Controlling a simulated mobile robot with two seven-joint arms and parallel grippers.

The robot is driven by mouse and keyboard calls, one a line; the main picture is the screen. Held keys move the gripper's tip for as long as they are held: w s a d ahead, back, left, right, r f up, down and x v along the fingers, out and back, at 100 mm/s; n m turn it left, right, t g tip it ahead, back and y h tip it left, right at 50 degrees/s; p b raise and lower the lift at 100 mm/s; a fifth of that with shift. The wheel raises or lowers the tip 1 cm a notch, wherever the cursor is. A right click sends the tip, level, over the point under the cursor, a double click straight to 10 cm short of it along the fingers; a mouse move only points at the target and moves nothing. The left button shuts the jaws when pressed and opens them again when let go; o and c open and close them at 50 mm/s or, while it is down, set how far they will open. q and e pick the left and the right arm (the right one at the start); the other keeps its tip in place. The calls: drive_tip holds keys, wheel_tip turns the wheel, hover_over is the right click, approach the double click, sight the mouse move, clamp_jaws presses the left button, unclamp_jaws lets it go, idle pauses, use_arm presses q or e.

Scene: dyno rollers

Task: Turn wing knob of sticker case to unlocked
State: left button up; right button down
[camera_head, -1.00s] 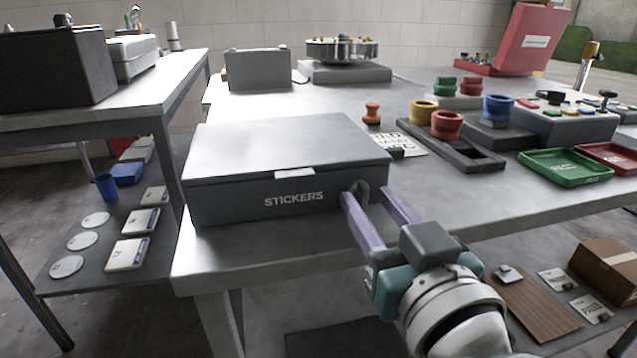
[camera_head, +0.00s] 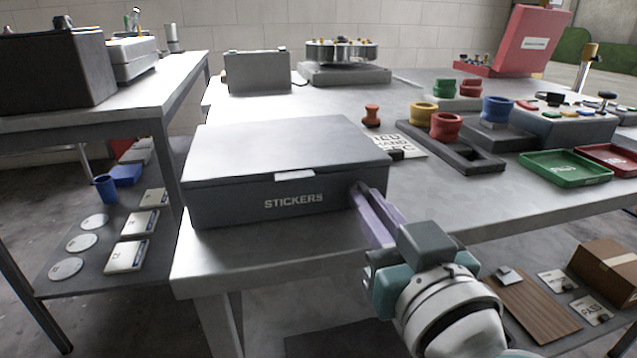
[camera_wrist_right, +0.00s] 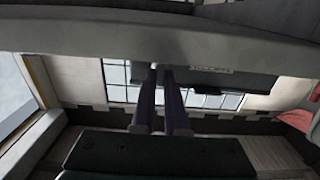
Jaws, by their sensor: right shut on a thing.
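The sticker case (camera_head: 285,165) is a closed dark grey box with "STICKERS" on its front face, standing on the near left part of the table. A light latch tab (camera_head: 294,176) sits at the lid's front edge. My right gripper (camera_head: 362,190) is at the right end of the case's front face, its purple fingers close together and shut on the wing knob. The fingers hide the knob in the head view. In the right wrist view the two fingers (camera_wrist_right: 160,80) reach up to the case, and the knob cannot be made out. My left gripper is not in view.
A dark tray with coloured cups (camera_head: 447,125) and a green tray (camera_head: 565,167) lie to the right on the table (camera_head: 450,195). A side table (camera_head: 150,85) stands at the left. The space in front of the case's left part is clear.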

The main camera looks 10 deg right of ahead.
drive_tip(key=shift+m, duration=0.3)
drive_tip(key=m, duration=0.3)
drive_tip(key=shift+m+p, duration=0.35)
drive_tip(key=shift+m, duration=0.05)
drive_tip(key=m, duration=0.4)
drive_tip(key=shift+d+m, duration=0.1)
drive_tip(key=shift+m, duration=0.2)
drive_tip(key=m, duration=0.4)
drive_tip(key=shift+f, duration=0.1)
drive_tip(key=shift+m+b, duration=0.4)
drive_tip(key=shift+m, duration=2.1)
drive_tip(key=c, duration=0.9)
unclamp_jaws()
drive_tip(key=shift+c, duration=0.2)
